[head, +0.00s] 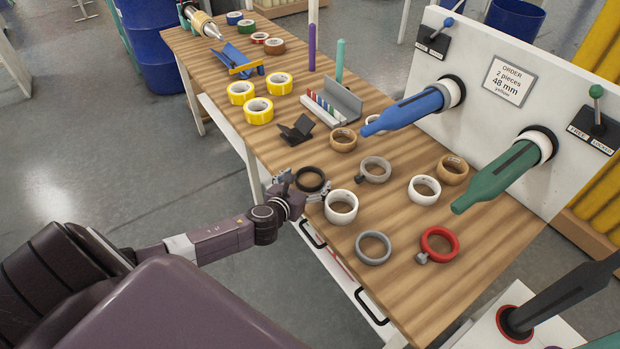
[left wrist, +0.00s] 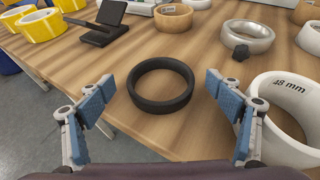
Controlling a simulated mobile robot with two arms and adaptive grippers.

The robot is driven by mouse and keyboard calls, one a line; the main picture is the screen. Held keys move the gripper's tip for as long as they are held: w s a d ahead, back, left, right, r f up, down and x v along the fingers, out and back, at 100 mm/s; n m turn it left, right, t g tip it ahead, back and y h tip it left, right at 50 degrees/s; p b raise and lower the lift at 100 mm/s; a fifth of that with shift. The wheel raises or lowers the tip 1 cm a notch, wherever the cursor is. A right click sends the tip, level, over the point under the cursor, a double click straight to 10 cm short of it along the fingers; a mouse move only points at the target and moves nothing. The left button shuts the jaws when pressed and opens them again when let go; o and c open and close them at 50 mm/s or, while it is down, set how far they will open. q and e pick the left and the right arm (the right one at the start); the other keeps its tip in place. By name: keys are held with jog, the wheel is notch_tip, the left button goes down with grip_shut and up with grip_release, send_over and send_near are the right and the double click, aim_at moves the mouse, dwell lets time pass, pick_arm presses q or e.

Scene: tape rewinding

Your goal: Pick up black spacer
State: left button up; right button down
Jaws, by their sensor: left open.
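The black spacer (head: 310,179) is a plain ring lying flat on the wooden table near its front edge. In the left wrist view the black spacer (left wrist: 161,84) lies ahead of and between the blue-padded fingers. My left gripper (head: 306,190) is open and empty at the table's edge beside the ring; its two fingers (left wrist: 162,118) stand wide apart in the wrist view. No contact with the ring shows. My right gripper does not show.
A white 48 mm ring (left wrist: 287,113) stands close to the right finger; it also shows in the head view (head: 341,207). A black stand (head: 296,130) is behind the spacer. A grey ring (head: 373,247) and a red collar (head: 440,244) lie to the right.

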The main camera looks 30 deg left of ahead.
pick_arm(q)
jog(key=shift+w+f, duration=0.15)
jog(key=shift+w, duration=0.2)
jog(key=c, duration=1.2)
jog(key=shift+o, duration=0.2)
